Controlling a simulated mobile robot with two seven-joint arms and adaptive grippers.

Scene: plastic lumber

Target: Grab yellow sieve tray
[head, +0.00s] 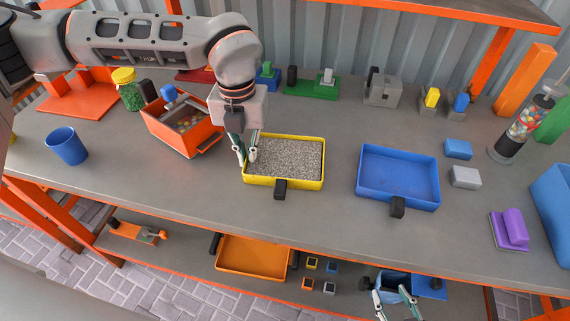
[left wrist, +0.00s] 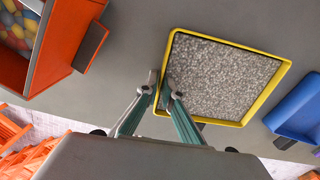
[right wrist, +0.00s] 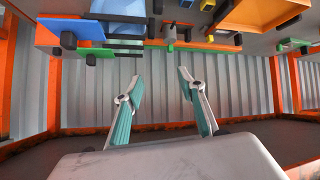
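The yellow sieve tray (head: 313,184), filled with grey speckled grains, sits on the workbench in the middle of the head view. It also shows in the left wrist view (left wrist: 235,121), with its black handle at the front mostly hidden there. My left gripper (head: 246,158) is at the tray's left wall, with one finger outside and one inside. In the left wrist view its fingertips (left wrist: 160,88) are close together around the rim and look shut on it. My right gripper (right wrist: 160,82) is open and empty, low in front of the bench in the head view (head: 392,292).
An orange bin (head: 183,134) stands close left of the tray. A blue tray (head: 398,204) with a black handle lies to the right, with bare bench between. A blue cup (head: 66,146) stands far left. An orange tray (head: 252,257) and small blocks lie on the lower shelf.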

